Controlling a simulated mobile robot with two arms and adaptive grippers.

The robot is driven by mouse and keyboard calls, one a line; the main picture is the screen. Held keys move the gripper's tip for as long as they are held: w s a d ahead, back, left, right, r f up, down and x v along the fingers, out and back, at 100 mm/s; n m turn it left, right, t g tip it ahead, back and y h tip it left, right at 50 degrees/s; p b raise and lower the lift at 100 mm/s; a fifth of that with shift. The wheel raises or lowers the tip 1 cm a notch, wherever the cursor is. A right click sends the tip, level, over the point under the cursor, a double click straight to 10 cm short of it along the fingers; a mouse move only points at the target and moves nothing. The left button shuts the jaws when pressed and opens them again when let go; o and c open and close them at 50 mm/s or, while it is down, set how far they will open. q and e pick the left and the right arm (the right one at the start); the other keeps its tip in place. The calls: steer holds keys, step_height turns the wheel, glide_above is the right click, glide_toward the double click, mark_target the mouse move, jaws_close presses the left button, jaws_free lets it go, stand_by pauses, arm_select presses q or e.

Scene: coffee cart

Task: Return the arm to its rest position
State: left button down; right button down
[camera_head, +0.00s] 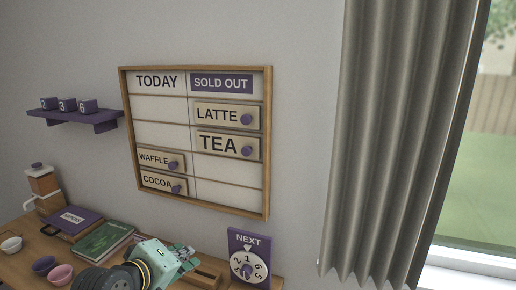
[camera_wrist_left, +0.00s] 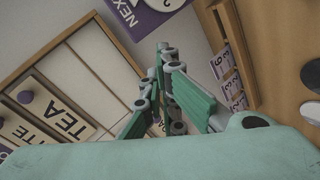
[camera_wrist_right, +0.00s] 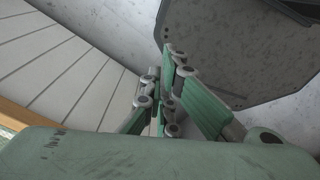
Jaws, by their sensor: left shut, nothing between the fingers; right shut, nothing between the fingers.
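My left arm comes in at the bottom of the head view. Its green gripper (camera_head: 184,257) hovers over the counter's right part, in front of the wooden card tray. In the left wrist view the gripper (camera_wrist_left: 166,62) is shut and empty. The menu board (camera_wrist_left: 72,62) and the number tray show beyond its fingers. My right arm is not in the head view. In the right wrist view my right gripper (camera_wrist_right: 172,62) is shut and empty, with a dark grey plate (camera_wrist_right: 240,45) and a pale panelled surface (camera_wrist_right: 55,65) beyond it.
The menu board (camera_head: 265,200) hangs on the wall with LATTE, TEA, WAFFLE and COCOA plaques. A NEXT dial (camera_head: 249,250) stands right of my left gripper. A green book (camera_head: 103,240), purple box (camera_head: 75,219), cups (camera_head: 60,275) and grinder (camera_head: 43,185) are at left. A purple shelf (camera_head: 75,116) holds number blocks.

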arm_select(q)
steer(key=s+f+m+g+y, duration=0.2)
steer(key=s+f+m+g, duration=0.25)
steer(key=s+f, duration=0.95)
steer(key=s+a+f+m+g+y, duration=0.1)
steer(key=s+f+m+g, duration=0.15)
steer(key=s+f, duration=0.45)
steer(key=s+a+f+m+g, duration=0.1)
steer(key=s+f+m, duration=0.25)
steer(key=s, duration=0.75)
step_height(320, 180, down, 26)
steer(key=s+g+b, duration=0.1)
steer(key=s+g, duration=0.1)
steer(key=s, duration=0.1)
steer(key=s+a+f+m+g+b, duration=0.1)
steer(key=s+a+f, duration=0.2)
steer(key=s+f, duration=1.4)
steer(key=shift+f+y+b, duration=0.35)
steer(key=shift+f+y, duration=0.05)
steer(key=shift+f, duration=0.4)
arm_select(e)
steer(key=f, duration=0.1)
steer(key=d+f, duration=0.1)
steer(key=shift+f, duration=0.35)
steer(key=shift+a, duration=0.1)
